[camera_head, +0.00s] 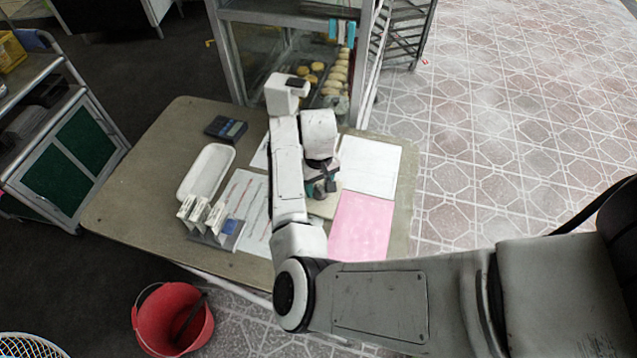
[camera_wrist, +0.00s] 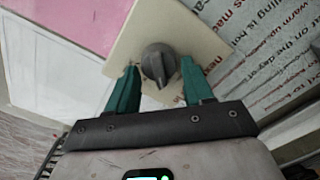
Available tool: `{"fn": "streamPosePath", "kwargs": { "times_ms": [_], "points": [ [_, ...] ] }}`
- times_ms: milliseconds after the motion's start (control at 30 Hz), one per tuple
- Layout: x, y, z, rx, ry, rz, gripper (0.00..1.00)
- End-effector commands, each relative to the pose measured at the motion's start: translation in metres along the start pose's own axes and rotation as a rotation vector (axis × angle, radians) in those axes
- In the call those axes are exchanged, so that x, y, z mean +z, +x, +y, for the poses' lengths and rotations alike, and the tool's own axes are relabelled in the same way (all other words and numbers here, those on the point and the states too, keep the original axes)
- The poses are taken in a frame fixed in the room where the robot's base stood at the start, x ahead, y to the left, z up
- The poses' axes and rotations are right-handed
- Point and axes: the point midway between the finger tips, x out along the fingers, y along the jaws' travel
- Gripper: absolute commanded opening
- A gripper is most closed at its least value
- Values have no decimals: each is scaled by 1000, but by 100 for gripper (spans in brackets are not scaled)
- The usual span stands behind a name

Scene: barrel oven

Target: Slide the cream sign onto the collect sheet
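The cream sign is a flat cream square with a grey knob (camera_wrist: 160,63) on top. The sign (camera_wrist: 184,28) lies beyond my fingers in the wrist view. In the head view a cream patch (camera_head: 324,208) shows beneath my gripper (camera_head: 322,183), mostly hidden by the arm. In the wrist view my gripper's teal fingertips (camera_wrist: 160,72) stand on either side of the knob, very close to it; whether they press it is unclear. The sign overlaps a corner of a pink sheet (camera_head: 361,228). A white sheet (camera_head: 370,166) lies behind the pink one. I cannot read which is the collect sheet.
Printed sheets (camera_head: 243,205) lie left of my arm, with small standing cards (camera_head: 200,213), a white tray (camera_head: 206,172) and a dark scale-like box (camera_head: 226,129). A glass cabinet of baked goods (camera_head: 290,50) stands behind. A red bucket (camera_head: 172,318) is on the floor.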

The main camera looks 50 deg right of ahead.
Motion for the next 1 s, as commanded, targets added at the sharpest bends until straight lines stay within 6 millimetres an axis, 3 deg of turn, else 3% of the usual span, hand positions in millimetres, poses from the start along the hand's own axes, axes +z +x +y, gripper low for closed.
{"fn": "streamPosePath", "kwargs": {
  "times_ms": [67, 500, 1000],
  "points": [
    [0, 0, 0, 0, 0, 0, 43],
    [0, 0, 0, 0, 0, 0, 1],
    [-3, -1, 0, 1, -5, 1, 0]
  ]
}}
